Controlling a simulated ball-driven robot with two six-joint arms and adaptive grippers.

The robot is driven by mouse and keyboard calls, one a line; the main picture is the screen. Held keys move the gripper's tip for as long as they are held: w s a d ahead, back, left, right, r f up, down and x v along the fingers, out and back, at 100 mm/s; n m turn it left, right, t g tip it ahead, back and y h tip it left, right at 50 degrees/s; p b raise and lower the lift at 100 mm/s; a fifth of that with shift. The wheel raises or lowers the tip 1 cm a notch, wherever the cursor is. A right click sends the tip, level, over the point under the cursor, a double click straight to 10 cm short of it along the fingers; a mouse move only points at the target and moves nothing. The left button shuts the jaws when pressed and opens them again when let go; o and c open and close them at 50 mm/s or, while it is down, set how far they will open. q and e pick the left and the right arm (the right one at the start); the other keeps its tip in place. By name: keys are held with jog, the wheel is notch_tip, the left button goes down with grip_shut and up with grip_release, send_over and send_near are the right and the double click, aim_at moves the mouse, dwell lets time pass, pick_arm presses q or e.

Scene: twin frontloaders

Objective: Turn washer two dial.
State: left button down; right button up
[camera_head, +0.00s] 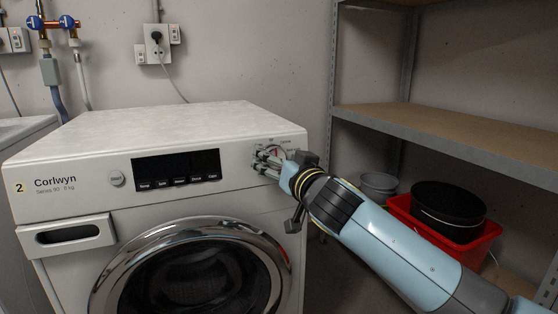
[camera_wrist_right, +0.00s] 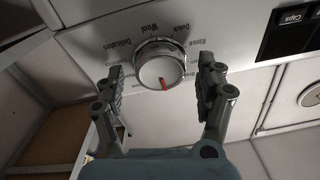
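Washer two (camera_head: 75,155) is a white front-loader marked "2" and "Corlwyn" in the head view. Its dial is at the right end of the panel, largely hidden behind my right gripper (camera_head: 268,160). In the right wrist view the round silver dial (camera_wrist_right: 160,66) shows clearly, with its red mark at the lower edge of the picture's dial face. Labels such as Delicates, Wool, Quick and Rinse lie around its upper side. My right gripper (camera_wrist_right: 161,76) is open, one finger on each side of the dial, with visible gaps between. My left gripper is not in view.
A dark display (camera_head: 176,168), a round button (camera_head: 117,178) and a drawer handle (camera_head: 68,235) are on the washer front. Metal shelving (camera_head: 450,130) stands at right, with a red crate (camera_head: 450,240) holding a black tub. Taps and hoses (camera_head: 52,24) are on the wall at left.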

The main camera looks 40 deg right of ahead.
jog(key=c, duration=1.1)
jog(key=shift+o, duration=0.2)
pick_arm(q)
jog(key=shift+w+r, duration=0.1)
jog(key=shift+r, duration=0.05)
